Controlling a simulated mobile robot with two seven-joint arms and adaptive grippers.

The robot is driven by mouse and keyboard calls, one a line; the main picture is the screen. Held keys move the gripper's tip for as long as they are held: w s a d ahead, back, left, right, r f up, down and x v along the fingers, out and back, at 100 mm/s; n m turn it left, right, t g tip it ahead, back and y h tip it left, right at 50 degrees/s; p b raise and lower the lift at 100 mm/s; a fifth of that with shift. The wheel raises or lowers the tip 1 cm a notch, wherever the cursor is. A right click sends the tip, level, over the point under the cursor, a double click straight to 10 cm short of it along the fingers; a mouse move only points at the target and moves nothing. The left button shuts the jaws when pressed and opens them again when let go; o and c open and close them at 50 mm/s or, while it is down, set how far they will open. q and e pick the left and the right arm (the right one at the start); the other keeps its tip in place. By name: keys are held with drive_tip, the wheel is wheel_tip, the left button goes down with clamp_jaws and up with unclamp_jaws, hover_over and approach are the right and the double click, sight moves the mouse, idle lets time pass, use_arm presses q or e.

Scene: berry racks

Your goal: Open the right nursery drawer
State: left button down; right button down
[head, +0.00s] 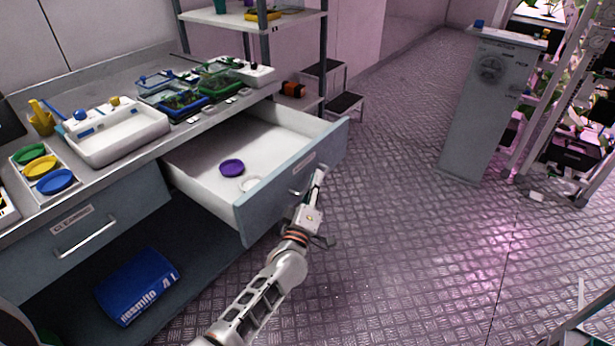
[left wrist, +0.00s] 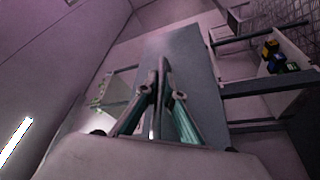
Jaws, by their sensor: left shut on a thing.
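The right nursery drawer (head: 207,158) is pulled well out from under the bench, and its white inside shows. A purple disc (head: 232,168) and a pale ring-like thing (head: 251,184) lie in it. Its grey-blue front (head: 262,205) carries a label and a handle (head: 296,193). My left gripper (head: 318,181) is at the outer side of this front, shut on the handle; the grip itself is partly hidden. In the left wrist view the fingers (left wrist: 160,78) come together against the drawer front (left wrist: 188,52). My right gripper is not in view.
The left drawer, labelled and with a bar handle (head: 85,236), is closed. A blue bag (head: 138,286) lies on the shelf below. Trays and coloured lids crowd the bench top. A step stool (head: 344,104) stands behind the open drawer. The metal floor to the right is clear up to a grey cabinet (head: 487,105).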

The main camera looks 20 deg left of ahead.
use_arm(q)
drive_tip(key=shift+s+d+f, duration=0.1)
drive_tip(key=shift+s+d, duration=0.2)
drive_tip(key=shift+d, duration=0.5)
drive_tip(key=shift+s+d, duration=0.25)
drive_tip(key=shift+d, duration=0.5)
drive_tip(key=c, duration=2.4)
unclamp_jaws()
drive_tip(key=shift+c, duration=0.2)
drive_tip(key=shift+s, duration=0.1)
drive_tip(key=v, duration=1.1)
drive_tip(key=shift+s, duration=0.4)
drive_tip(key=shift+f, duration=0.1)
